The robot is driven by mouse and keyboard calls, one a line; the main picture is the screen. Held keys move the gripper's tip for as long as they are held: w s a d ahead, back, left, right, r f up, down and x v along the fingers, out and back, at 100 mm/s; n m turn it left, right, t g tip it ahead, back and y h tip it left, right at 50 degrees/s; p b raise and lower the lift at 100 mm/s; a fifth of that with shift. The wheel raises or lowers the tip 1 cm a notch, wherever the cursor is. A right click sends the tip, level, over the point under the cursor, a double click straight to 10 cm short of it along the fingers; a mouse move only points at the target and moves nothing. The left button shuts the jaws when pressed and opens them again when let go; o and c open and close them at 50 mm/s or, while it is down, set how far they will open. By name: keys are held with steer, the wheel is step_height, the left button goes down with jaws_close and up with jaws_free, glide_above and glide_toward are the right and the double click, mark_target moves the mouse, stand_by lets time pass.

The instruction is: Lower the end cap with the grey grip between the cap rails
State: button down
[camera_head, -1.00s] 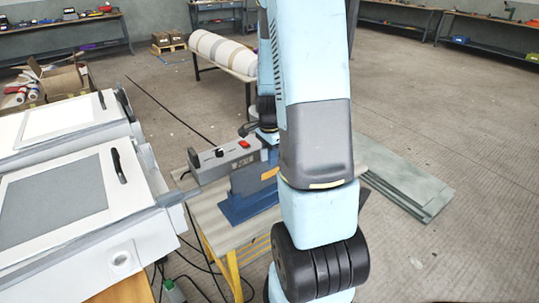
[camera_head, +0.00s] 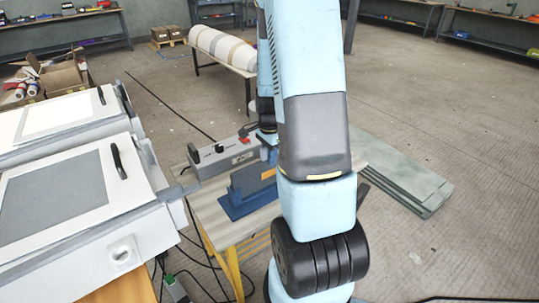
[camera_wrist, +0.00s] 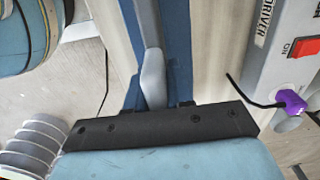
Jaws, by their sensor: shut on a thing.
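My gripper (camera_wrist: 155,104) shows in the wrist view as a dark bar with bolts in front of my pale blue hand. It is shut on the end cap's grey grip; a grey piece (camera_wrist: 152,75) rises from the bar. The tips are not clear, and the cap is mostly hidden. Long blue metal (camera_wrist: 178,50) lies behind the grey piece. In the head view, a blue fixture (camera_head: 240,201) with a flat base and an orange-brown face stands on the bench. A blue part (camera_head: 268,154) shows above it beside my arm; I cannot tell cap from rails there.
The bench top (camera_head: 225,228) is bare in front. White moulds (camera_head: 70,200) stand at the left. Grey panels (camera_head: 400,175) lie on the floor.

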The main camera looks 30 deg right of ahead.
steer(key=shift+f, duration=0.1)
steer(key=c, duration=0.9)
jaws_free()
step_height(320, 180, up, 13)
steer(key=shift+r, duration=0.3)
